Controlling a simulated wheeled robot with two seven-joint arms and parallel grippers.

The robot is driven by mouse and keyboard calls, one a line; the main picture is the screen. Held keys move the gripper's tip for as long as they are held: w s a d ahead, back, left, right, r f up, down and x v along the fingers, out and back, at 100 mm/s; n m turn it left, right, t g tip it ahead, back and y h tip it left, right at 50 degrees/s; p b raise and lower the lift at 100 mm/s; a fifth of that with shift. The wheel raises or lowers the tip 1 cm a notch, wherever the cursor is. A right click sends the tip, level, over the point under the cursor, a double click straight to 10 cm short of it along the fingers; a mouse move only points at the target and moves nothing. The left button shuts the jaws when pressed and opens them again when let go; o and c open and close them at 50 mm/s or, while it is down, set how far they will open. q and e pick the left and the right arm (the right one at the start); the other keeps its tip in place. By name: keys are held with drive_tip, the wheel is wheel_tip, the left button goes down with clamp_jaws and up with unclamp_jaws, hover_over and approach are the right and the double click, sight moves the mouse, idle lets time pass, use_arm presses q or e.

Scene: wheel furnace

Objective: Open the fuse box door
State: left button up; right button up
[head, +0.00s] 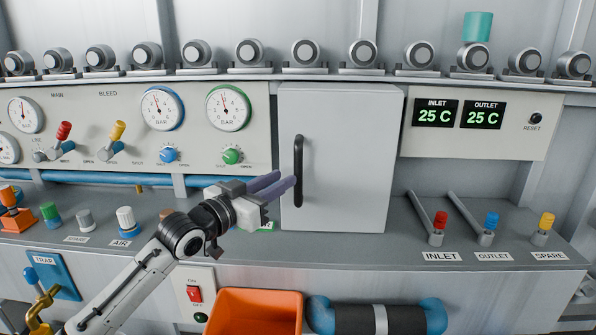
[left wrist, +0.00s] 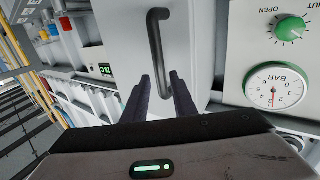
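The fuse box door (head: 345,150) is a plain pale grey panel in the middle of the console in the head view, and it looks closed. Its black vertical bar handle (head: 298,155) is on the door's left side. My left gripper (head: 286,179) is just left of the handle, its two dark purple fingers pointing at it. In the left wrist view the fingers (left wrist: 161,82) are apart with a gap between them. The handle (left wrist: 155,40) shows just beyond and between the fingertips there; I cannot tell whether they touch. My right gripper is not in view.
Gauges and coloured knobs fill the panel left of the door, including a green-rimmed gauge (head: 228,107). Levers, including one with a red tip (head: 440,220), stand on the shelf at right. An orange bin (head: 255,312) and a dark pipe (head: 360,318) are below.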

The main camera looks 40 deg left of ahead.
sight(295, 173)
use_arm(q)
drive_tip(key=w, duration=0.7)
drive_tip(key=shift+w+d, duration=0.15)
drive_tip(key=shift+w, duration=0.05)
drive_tip(key=shift+f, duration=0.1)
clamp_jaws()
